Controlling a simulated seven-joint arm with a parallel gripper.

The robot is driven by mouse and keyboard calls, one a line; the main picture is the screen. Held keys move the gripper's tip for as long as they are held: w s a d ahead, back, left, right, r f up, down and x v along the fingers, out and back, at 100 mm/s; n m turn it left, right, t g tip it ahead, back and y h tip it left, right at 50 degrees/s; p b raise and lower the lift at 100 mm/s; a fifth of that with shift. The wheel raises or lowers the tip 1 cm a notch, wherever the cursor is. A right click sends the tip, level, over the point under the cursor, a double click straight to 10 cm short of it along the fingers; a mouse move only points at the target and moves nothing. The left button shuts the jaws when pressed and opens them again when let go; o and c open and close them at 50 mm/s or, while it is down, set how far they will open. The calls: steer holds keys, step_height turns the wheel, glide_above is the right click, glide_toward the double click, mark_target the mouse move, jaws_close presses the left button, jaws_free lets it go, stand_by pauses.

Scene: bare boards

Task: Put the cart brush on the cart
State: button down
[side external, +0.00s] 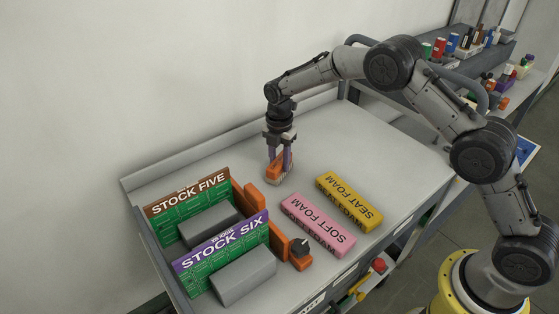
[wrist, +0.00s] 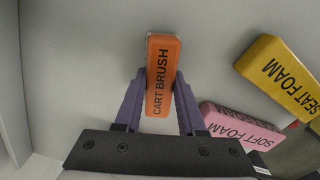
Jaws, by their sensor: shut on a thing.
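The cart brush (side external: 274,172) is an orange block with a pale underside, near the middle of the grey worktop. In the wrist view its top reads CART BRUSH (wrist: 162,75). My gripper (side external: 280,168) points down and is shut on the brush, with a purple finger on each long side (wrist: 159,105). The brush is upright, at or just above the worktop; I cannot tell if it touches. A grey cart-like unit (side external: 465,82) with a dark curved handle stands at the back right, partly hidden by my arm.
A pink SOFT FOAM block (side external: 318,224) and a yellow SEAT FOAM block (side external: 349,201) lie right of the brush. STOCK FIVE (side external: 188,205) and STOCK SIX (side external: 222,252) signs, grey blocks and orange pieces fill the front left. Bottles and cans (side external: 452,42) stand on the grey unit. The worktop's back is clear.

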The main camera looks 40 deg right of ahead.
mark_target(280, 160)
steer(key=shift+f, duration=0.1)
steer(key=c, duration=0.5)
jaws_free()
step_height(280, 160, up, 12)
steer(key=shift+r, duration=0.2)
